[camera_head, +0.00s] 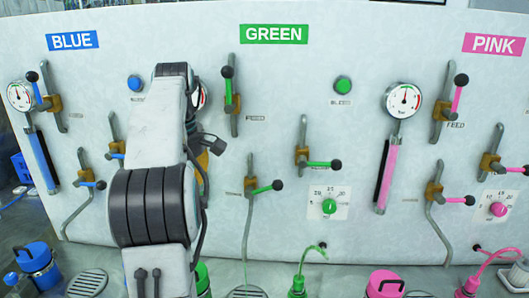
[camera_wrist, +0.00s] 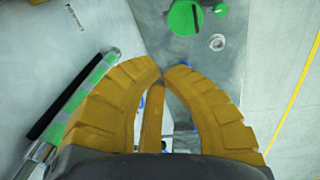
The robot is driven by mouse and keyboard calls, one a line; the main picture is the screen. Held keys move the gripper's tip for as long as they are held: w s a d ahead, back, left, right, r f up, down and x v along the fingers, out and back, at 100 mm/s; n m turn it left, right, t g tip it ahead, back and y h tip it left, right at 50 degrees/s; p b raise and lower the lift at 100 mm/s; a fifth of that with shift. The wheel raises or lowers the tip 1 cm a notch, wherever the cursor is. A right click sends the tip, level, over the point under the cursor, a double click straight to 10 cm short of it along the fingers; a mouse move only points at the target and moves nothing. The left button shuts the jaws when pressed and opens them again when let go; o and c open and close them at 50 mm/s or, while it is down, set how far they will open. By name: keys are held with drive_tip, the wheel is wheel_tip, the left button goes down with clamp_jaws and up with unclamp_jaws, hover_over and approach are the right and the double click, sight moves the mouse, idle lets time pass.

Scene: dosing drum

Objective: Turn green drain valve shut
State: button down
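The green drain valve appears to be the lower valve under the GREEN sign in the head view. Its green lever (camera_head: 265,188) with a black knob points right, slightly upward, and a grey pipe (camera_head: 246,235) runs down from it. The lever does not show clearly in the wrist view. My gripper (camera_wrist: 163,73) has yellow fingers curved together, tips nearly meeting, with nothing seen between them. In the head view my arm hides most of the gripper, left of the lever. I cannot tell the distance between them.
Other green levers are the upright feed lever (camera_head: 228,88) and a right-hand lever (camera_head: 323,163). A green dial (camera_head: 329,206) sits below. The wrist view shows a green tube (camera_wrist: 88,97) left of my fingers and a round green object (camera_wrist: 185,18) ahead.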

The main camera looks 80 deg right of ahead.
drive_tip(key=s+d+r+p, duration=0.3)
drive_tip(key=s+r, duration=0.1)
drive_tip(key=s, duration=0.3)
drive_tip(key=s+d+r+p, duration=0.3)
drive_tip(key=s+r, duration=0.1)
drive_tip(key=s, duration=0.3)
drive_tip(key=b, duration=0.1)
approach(265, 189)
wheel_tip(265, 189, down, 3)
drive_tip(key=w+a, duration=0.2)
drive_tip(key=shift+g, duration=0.3)
drive_tip(key=shift+s+d+f+p, duration=0.2)
drive_tip(key=shift+s+d+f, duration=0.4)
drive_tip(key=shift+f, duration=0.15)
drive_tip(key=shift+s+d+f+p, duration=0.2)
drive_tip(key=shift+s+d+f, duration=0.35)
drive_tip(key=shift+f, duration=0.2)
drive_tip(key=shift+s, duration=0.1)
